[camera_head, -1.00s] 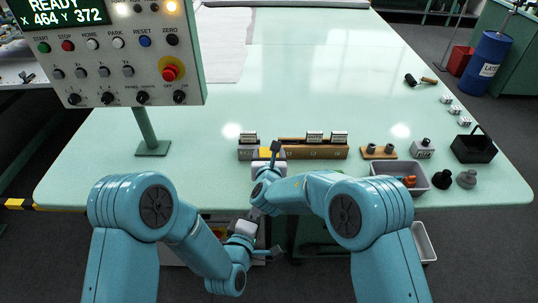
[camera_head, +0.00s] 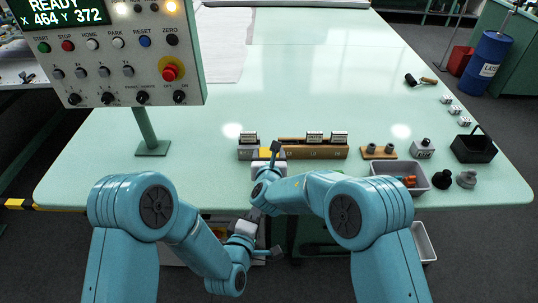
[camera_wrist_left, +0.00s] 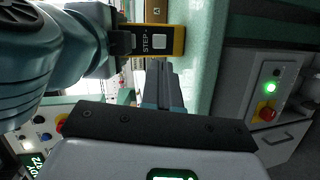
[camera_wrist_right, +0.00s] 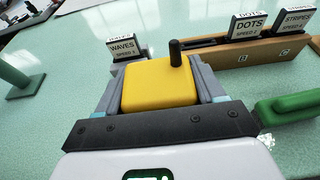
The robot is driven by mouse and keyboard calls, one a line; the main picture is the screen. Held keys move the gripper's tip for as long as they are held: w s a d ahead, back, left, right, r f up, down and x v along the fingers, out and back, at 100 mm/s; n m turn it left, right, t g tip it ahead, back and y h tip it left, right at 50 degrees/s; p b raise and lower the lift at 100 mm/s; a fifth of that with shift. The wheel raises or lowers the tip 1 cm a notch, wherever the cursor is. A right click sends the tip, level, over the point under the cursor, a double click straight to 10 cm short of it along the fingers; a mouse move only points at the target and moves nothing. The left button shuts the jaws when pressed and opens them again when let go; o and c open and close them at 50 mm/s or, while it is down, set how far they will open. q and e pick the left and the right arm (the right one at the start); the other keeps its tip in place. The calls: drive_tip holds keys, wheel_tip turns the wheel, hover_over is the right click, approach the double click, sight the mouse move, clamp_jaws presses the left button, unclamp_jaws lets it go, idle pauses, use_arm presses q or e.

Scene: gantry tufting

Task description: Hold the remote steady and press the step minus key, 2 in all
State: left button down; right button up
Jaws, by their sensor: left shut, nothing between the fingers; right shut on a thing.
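The remote (camera_wrist_right: 160,86) is a yellow box with a black stub antenna. My right gripper (camera_head: 268,162) is shut on it, with fingers on both sides, just above the table's front edge. In the left wrist view the remote's dark key face (camera_wrist_left: 148,42) shows the word STEP, with a pale square key (camera_wrist_left: 159,42) beside it; the key's sign is too small to read. My left gripper (camera_wrist_left: 163,66) is shut and empty, its tips close to the remote's edge and seemingly apart from it. In the head view the left gripper (camera_head: 275,252) is low, in front of the table edge.
A wooden rack (camera_head: 315,153) with labelled blocks stands behind the remote. A grey bin (camera_head: 418,188), a black basket (camera_head: 494,150) and dark knobs sit to the right. The control panel (camera_head: 110,90) stands at left. The table's middle (camera_head: 300,90) is clear.

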idle(0.8)
use_arm(q)
drive_tip(key=m+g+h, duration=0.1)
drive_tip(key=m, duration=0.4)
drive_tip(key=s+d+f+m+g+h, duration=0.1)
drive_tip(key=m+g+h, duration=0.1)
drive_tip(key=m, duration=0.4)
drive_tip(key=s+d+f+m+g+h, duration=0.1)
drive_tip(key=m+h, duration=0.1)
drive_tip(key=m, duration=0.3)
drive_tip(key=shift+d+f+m, duration=0.1)
drive_tip(key=shift+d+m, duration=0.1)
drive_tip(key=shift+m, duration=0.2)
drive_tip(key=shift+w, duration=0.1)
drive_tip(key=shift+w, duration=4.3)
drive_tip(key=shift+w, duration=0.15)
